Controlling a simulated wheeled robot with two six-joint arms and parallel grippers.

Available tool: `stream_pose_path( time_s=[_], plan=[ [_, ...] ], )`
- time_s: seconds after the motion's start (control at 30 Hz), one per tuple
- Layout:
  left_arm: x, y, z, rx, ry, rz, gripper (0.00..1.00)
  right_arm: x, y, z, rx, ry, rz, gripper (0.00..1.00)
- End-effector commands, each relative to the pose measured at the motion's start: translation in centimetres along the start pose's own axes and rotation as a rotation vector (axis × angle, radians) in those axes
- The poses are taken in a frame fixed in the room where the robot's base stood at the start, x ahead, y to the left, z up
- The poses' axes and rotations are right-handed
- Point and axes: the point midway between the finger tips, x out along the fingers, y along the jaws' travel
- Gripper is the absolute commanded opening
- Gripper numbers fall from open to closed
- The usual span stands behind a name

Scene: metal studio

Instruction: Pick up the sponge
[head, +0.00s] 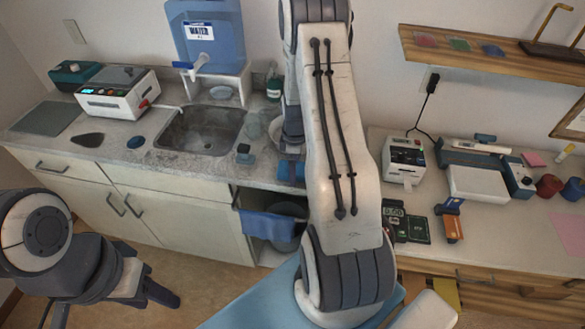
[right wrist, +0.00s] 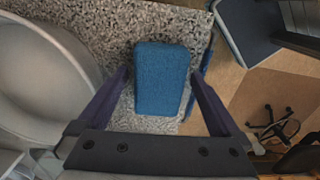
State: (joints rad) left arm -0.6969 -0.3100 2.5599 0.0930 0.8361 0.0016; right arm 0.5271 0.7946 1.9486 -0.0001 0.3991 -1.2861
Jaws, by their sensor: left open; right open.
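The blue sponge (right wrist: 162,80) lies on the speckled counter near its front edge in the right wrist view. My right gripper (right wrist: 160,92) is open above it, one finger on each side, with a narrow gap at both sides. In the head view, my right arm hides much of this area, and a small blue part of the sponge (head: 284,171) shows beside its lower end. My left gripper (head: 160,287) is open and empty at the lower left, in front of the cabinets and away from the counter.
A pale round bowl (right wrist: 40,85) stands left of the sponge in the right wrist view. A blue cloth (head: 268,224) hangs below the counter edge.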

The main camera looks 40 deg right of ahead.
Motion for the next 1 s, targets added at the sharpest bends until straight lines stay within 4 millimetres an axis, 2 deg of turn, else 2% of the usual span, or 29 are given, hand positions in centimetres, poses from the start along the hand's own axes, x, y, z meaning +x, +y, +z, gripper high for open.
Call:
stream_pose_path(
  time_s=[0.23, 0.27, 0.3, 0.43, 0.47, 0.77, 1.0],
  plan=[
    [0.0, 0.0, 0.0, 0.000, 0.000, 0.000, 0.50, 0.2, 0.0, 0.0, 0.000, 0.000, 0.001, 1.00],
    [0.0, 0.0, 0.0, 0.000, 0.000, 0.000, 0.50, 0.2, 0.0, 0.0, 0.000, 0.000, 0.001, 0.92],
    [0.0, 0.0, 0.0, 0.000, 0.000, 0.000, 0.50, 0.2, 0.0, 0.0, 0.000, 0.000, 0.001, 0.77],
    [0.0, 0.0, 0.0, 0.000, 0.000, 0.000, 0.50, 0.2, 0.0, 0.0, 0.000, 0.000, 0.001, 0.27],
    [0.0, 0.0, 0.0, 0.000, 0.000, 0.000, 0.50, 0.2, 0.0, 0.0, 0.000, 0.000, 0.001, 0.22],
    [0.1, 0.0, 0.0, 0.000, 0.000, 0.000, 0.50, 0.0, 0.1, 0.0, 0.000, 0.001, 0.002, 0.22],
    [0.9, -0.1, 0.1, 0.000, 0.000, 0.000, 0.50, -1.9, 0.1, 0.0, 0.000, 0.001, 0.005, 0.22]
  ],
)
